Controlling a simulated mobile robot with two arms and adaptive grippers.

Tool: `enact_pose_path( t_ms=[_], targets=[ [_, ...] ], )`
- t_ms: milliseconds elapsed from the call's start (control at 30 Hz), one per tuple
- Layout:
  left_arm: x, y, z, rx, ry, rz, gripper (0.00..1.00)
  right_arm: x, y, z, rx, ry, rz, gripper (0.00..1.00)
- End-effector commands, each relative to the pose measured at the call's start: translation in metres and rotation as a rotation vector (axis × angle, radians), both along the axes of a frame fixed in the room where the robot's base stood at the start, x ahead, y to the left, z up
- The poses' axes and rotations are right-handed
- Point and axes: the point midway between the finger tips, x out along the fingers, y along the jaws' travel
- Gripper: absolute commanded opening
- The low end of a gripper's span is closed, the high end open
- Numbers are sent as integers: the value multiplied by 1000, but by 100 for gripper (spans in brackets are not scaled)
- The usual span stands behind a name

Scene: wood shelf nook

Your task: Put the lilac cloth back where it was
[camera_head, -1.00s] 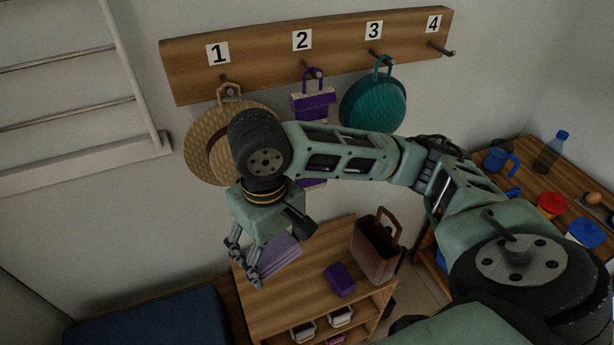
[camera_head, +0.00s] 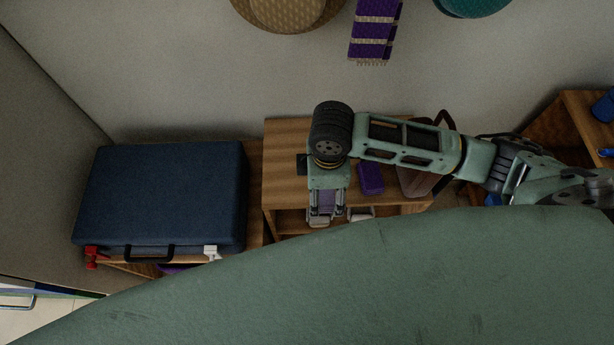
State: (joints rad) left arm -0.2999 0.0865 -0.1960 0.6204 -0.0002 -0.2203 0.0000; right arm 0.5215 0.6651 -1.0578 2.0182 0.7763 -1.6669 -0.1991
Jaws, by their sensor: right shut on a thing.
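My right gripper (camera_head: 326,220) points down in front of the small wooden shelf unit (camera_head: 290,135), over its front edge. It is shut on the lilac cloth (camera_head: 331,200), of which only a small strip shows between the fingers. The rest of the cloth is hidden by the gripper. My left gripper is not in view.
A purple box (camera_head: 370,178) and a brown bag (camera_head: 415,182), partly behind my arm, are on the shelf unit's top. A blue suitcase (camera_head: 165,195) lies to the left. A striped scarf (camera_head: 372,30) and a straw hat (camera_head: 285,12) hang above. My own body blocks the lower right.

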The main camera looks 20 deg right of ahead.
Motion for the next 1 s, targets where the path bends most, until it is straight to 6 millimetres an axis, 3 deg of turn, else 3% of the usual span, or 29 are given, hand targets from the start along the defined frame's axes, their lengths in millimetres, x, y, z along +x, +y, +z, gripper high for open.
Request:
enact_pose_path(
  t_ms=[200,433,633,900,1000],
  targets=[
    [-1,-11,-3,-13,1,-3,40,47,6,-27,-1,-1,-5,53],
    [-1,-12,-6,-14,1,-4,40,84,11,-50,0,0,-5,53],
    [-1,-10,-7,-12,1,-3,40,94,12,-58,0,1,-3,53],
    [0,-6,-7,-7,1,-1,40,93,11,-93,-1,1,-3,53],
    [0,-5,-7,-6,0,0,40,93,12,-96,0,0,-2,53]
  ],
)
